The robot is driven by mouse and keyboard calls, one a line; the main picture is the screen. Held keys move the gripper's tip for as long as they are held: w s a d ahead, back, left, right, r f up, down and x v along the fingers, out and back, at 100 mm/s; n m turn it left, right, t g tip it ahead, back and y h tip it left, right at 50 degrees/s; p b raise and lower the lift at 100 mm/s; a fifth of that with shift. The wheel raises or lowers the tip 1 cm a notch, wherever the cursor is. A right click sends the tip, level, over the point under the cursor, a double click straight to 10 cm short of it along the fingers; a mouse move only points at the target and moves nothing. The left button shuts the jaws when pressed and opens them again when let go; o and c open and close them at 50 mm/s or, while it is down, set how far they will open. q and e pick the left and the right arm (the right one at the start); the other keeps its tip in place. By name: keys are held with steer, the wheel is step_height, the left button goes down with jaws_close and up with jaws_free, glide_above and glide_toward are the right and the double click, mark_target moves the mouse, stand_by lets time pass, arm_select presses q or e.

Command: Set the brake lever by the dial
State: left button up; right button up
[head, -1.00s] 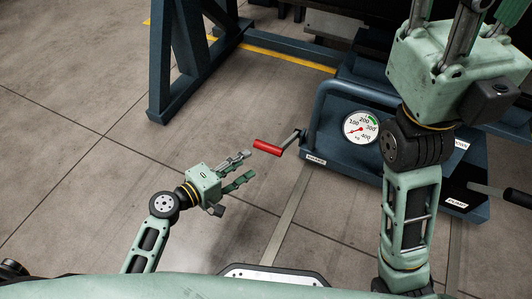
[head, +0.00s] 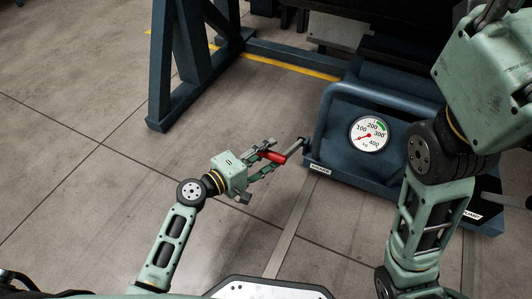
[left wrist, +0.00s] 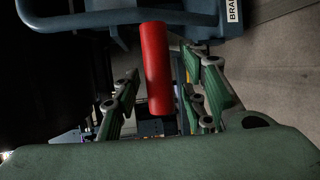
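The brake lever has a red handle (head: 274,156) on a dark crank arm (head: 295,147) at the left side of the blue machine. My left gripper (head: 264,155) is at the handle with its fingers open around it. In the left wrist view the red handle (left wrist: 157,70) stands between the fingers, with a clear gap on the left and a smaller one on the right. The round white dial (head: 368,134) has a green band around 200 to 300, and its red needle points to the lower left, near the low end. My right gripper's fingertips are out of frame.
The blue machine (head: 345,165) carries a tubular guard and a label (head: 320,169) below the lever. A blue stand (head: 180,70) and a yellow floor line (head: 290,67) lie behind. My right arm covers the machine's right side. The floor at left is clear.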

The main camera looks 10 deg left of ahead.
arm_select(q)
steer(key=shift+c, duration=0.4)
jaws_close()
steer(key=shift+r, duration=0.1)
steer(key=shift+w+r, duration=0.1)
steer(key=shift+r, duration=0.05)
